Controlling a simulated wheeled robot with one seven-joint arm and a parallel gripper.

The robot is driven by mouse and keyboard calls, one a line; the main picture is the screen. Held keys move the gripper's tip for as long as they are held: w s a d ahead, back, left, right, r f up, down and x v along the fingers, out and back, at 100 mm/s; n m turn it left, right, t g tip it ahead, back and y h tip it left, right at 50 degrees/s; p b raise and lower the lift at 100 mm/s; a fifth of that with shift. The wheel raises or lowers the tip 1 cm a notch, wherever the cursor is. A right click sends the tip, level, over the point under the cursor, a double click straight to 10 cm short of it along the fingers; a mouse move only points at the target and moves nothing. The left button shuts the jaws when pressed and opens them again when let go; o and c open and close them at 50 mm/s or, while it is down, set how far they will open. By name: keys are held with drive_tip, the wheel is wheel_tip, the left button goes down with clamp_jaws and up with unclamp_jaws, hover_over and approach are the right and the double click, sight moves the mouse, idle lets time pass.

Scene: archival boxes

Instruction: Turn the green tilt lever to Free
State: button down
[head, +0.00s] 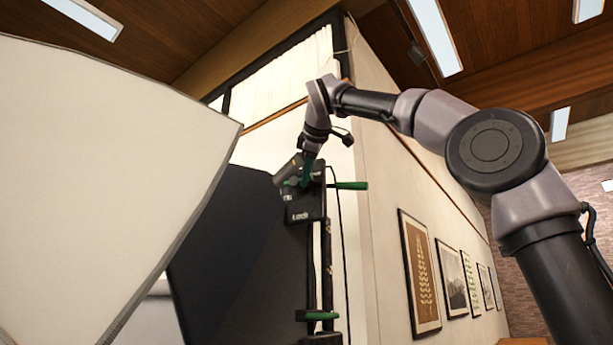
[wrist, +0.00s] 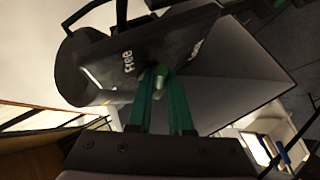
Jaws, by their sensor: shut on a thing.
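A black plate on an upright post carries the green tilt lever, whose pale green rounded end (wrist: 160,74) shows between my fingertips in the wrist view. My gripper (wrist: 161,80) has green fingers and is shut on this end. The word Free (wrist: 128,62) is on the plate to the left of the lever; a second label to the right is too blurred to read. In the head view my gripper (head: 306,172) reaches down to the top of the black plate (head: 304,205). The fingers and lever blend there, and the lever's exact angle cannot be told.
Another green handle (head: 350,185) sticks out right of the plate, and a green handle (head: 318,315) sits lower on the post. A large pale panel (head: 100,170) fills the left, with a dark panel (head: 240,250) behind it. Framed pictures (head: 420,272) hang on the right wall.

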drive_tip(key=c, duration=1.1)
unclamp_jaws()
drive_tip(key=v, duration=1.1)
drive_tip(key=shift+w, duration=0.1)
drive_tip(key=d+f+m+g+h, duration=0.15)
drive_tip(key=d+f+m, duration=0.45)
drive_tip(key=f, duration=0.8)
drive_tip(key=d+f+m+g, duration=0.25)
drive_tip(key=d+f, duration=0.55)
drive_tip(key=f, duration=0.6)
drive_tip(key=s+d+f+m, duration=0.3)
drive_tip(key=f+m, duration=0.1)
drive_tip(key=f, duration=0.3)
drive_tip(key=s+d+f+m, duration=0.3)
drive_tip(key=f+m, duration=0.1)
drive_tip(key=f, duration=0.4)
drive_tip(key=s+d+f+m+g+y, duration=0.1)
drive_tip(key=s+d+f+m, duration=0.2)
drive_tip(key=f, duration=0.5)
drive_tip(key=shift+s+m, duration=0.35)
drive_tip(key=shift+m, duration=0.1)
